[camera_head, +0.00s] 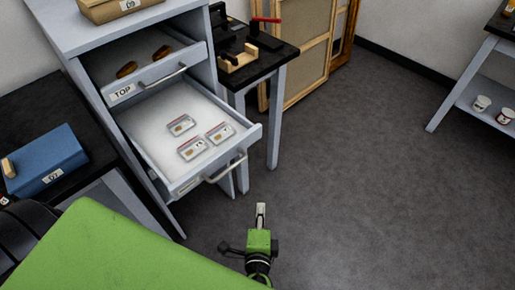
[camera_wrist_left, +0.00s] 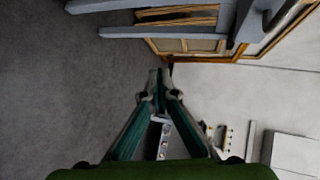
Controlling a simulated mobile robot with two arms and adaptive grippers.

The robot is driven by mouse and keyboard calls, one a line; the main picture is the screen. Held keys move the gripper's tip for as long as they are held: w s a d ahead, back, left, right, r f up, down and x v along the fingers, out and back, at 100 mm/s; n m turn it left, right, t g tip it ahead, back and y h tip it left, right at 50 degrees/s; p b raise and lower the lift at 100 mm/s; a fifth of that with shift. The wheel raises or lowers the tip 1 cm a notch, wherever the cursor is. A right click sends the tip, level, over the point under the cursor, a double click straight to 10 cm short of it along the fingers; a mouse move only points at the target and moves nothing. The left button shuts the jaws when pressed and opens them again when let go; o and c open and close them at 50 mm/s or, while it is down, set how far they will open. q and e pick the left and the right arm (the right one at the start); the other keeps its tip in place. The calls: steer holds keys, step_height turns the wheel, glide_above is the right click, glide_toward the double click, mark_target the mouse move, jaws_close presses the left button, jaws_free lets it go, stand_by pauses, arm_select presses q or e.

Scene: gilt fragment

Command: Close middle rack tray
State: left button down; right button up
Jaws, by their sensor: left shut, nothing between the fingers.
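A grey rack at the left has a middle tray (camera_head: 143,137) pulled well out, with a bar handle (camera_head: 226,169) on its front. Three small clear packets (camera_head: 192,149) with brown pieces lie in it. Above it, the tray labelled TOP (camera_head: 122,94) is out a shorter way and holds two brown pieces (camera_head: 126,70). My left gripper (camera_head: 261,208) is shut and empty, over the floor in front of the middle tray, apart from its handle. In the left wrist view its fingers (camera_wrist_left: 158,76) meet at the tips. My right gripper is out of view.
A dark-topped table (camera_head: 262,62) with a red-handled tool stands behind the rack. A blue box (camera_head: 47,160) sits on a black surface at left. Wooden frames (camera_head: 302,50) lean on the wall. A shelf with white cups (camera_head: 482,103) is far right. The floor (camera_head: 375,180) between is clear.

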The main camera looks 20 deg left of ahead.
arm_select(q)
step_height(320, 180, up, 13)
steer(key=w+t+y, duration=0.2)
steer(key=t, duration=0.1)
steer(key=p, duration=0.2)
glide_toward(255, 137)
steer(key=w+d, duration=0.1)
steer(key=w, duration=0.3)
steer(key=shift+w+a+p, duration=0.25)
steer(key=shift+a+p, duration=0.1)
steer(key=shift+a, duration=0.15)
steer(key=shift+w+a+p, duration=0.2)
steer(key=shift+a+p, duration=0.1)
steer(key=shift+a, duration=0.25)
steer(key=shift+w+a+f, duration=0.1)
steer(key=shift+w+a, duration=0.1)
steer(key=shift+a, duration=0.4)
